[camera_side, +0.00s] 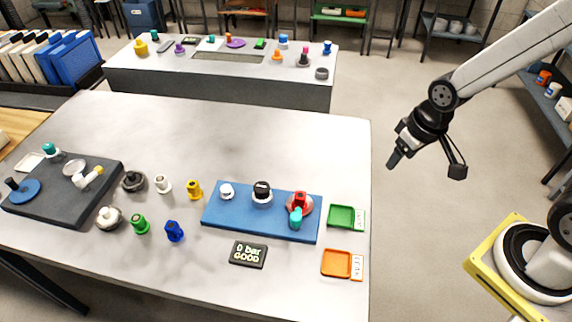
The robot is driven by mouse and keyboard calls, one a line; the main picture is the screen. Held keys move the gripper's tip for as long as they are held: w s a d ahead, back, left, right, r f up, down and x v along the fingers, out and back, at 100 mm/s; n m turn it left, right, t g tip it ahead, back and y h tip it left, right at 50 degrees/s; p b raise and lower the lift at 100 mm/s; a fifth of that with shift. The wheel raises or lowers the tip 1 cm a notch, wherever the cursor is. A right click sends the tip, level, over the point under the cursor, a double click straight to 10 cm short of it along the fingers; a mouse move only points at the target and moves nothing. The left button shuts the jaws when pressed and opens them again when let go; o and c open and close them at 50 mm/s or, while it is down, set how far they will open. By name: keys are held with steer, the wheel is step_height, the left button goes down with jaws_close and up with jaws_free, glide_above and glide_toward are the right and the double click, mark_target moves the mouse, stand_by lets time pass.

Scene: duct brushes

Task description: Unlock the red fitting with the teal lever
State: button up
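The red fitting (306,205) stands at the right end of a blue plate (232,231) on the front table. The teal lever (296,216) is on the near side of the fitting and touches it or overlaps it in this view. Whether its latch is locked cannot be told. My gripper (394,159) hangs in the air to the upper right, beyond the table's right edge and apart from the fitting. It appears to hold nothing; its finger gap is too small to judge.
White (227,191) and black-topped (262,191) fittings share the plate. Green (342,216) and orange (337,263) trays lie to its right. Several loose fittings and a dark board (70,205) are left. The table's back is clear.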

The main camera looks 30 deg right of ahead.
steer(key=w+a+f+m+g, duration=0.1)
steer(key=w+a+f+m, duration=0.2)
steer(key=w+a, duration=0.5)
steer(key=m+g, duration=0.2)
steer(key=m, duration=0.2)
glide_above(296, 216)
step_height(296, 216, down, 5)
steer(key=shift+w+a+r, duration=0.1)
steer(key=shift+f, duration=0.25)
steer(key=shift+f, duration=3.7)
jaws_close()
